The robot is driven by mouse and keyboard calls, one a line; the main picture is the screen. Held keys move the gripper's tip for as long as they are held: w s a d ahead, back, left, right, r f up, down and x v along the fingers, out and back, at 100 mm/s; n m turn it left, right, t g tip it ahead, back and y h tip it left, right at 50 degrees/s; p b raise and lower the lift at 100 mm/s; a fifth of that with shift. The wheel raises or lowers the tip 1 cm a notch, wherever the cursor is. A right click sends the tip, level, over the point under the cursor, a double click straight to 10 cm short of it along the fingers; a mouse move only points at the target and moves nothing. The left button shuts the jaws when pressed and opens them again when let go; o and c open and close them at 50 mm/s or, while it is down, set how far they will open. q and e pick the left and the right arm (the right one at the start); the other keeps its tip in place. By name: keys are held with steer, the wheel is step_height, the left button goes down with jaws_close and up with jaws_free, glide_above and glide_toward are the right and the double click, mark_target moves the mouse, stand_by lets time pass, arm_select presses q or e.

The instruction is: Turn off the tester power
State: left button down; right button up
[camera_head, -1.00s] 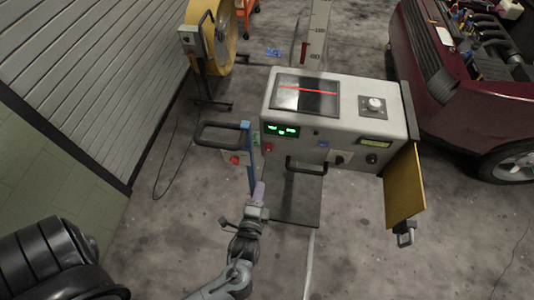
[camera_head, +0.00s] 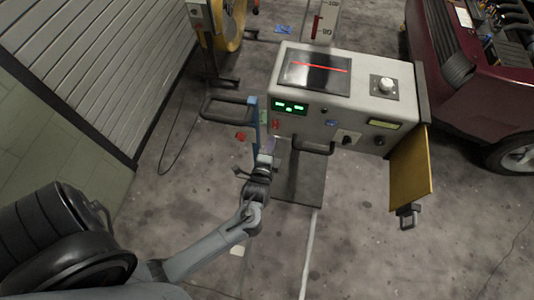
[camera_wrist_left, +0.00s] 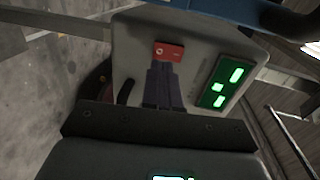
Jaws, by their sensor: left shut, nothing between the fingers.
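The tester (camera_head: 345,110) is a pale grey console with a lit green display (camera_head: 290,107), a red line on its dark top screen and a white knob. A small red switch (camera_head: 275,125) sits on its front face at the left, below the display. In the left wrist view the red switch (camera_wrist_left: 168,51) lies just past the tips of my left gripper (camera_wrist_left: 164,66), and the green display (camera_wrist_left: 221,84) is to its right. My left gripper (camera_head: 268,146) is shut and empty, close to the switch. I cannot tell whether it touches. My right gripper is out of view.
A black-handled frame with a blue post (camera_head: 254,125) stands just left of the tester. A black handle (camera_head: 313,148) sticks out from the front face. A yellow-brown panel (camera_head: 411,168) hangs at its right. A dark red car (camera_head: 470,85) stands farther right.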

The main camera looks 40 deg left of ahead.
arm_select(q)
steer(key=shift+x, duration=2.25)
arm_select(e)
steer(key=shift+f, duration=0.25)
arm_select(q)
steer(key=shift+w+a+f+t+b, duration=0.1)
steer(key=shift+w+f+t+b, duration=0.2)
steer(key=shift+b, duration=0.35)
steer(key=shift+s+r, duration=0.15)
steer(key=shift+s, duration=0.05)
steer(key=shift+s+r+y+p, duration=0.1)
steer(key=shift+s+y+p, duration=0.2)
steer(key=shift+p, duration=0.25)
steer(key=p, duration=0.1)
glide_toward(275, 128)
steer(key=s+d+f, duration=0.2)
steer(key=s+d, duration=0.1)
steer(key=s, duration=0.3)
steer(key=shift+w+d+f, duration=0.1)
steer(key=shift+d, duration=0.15)
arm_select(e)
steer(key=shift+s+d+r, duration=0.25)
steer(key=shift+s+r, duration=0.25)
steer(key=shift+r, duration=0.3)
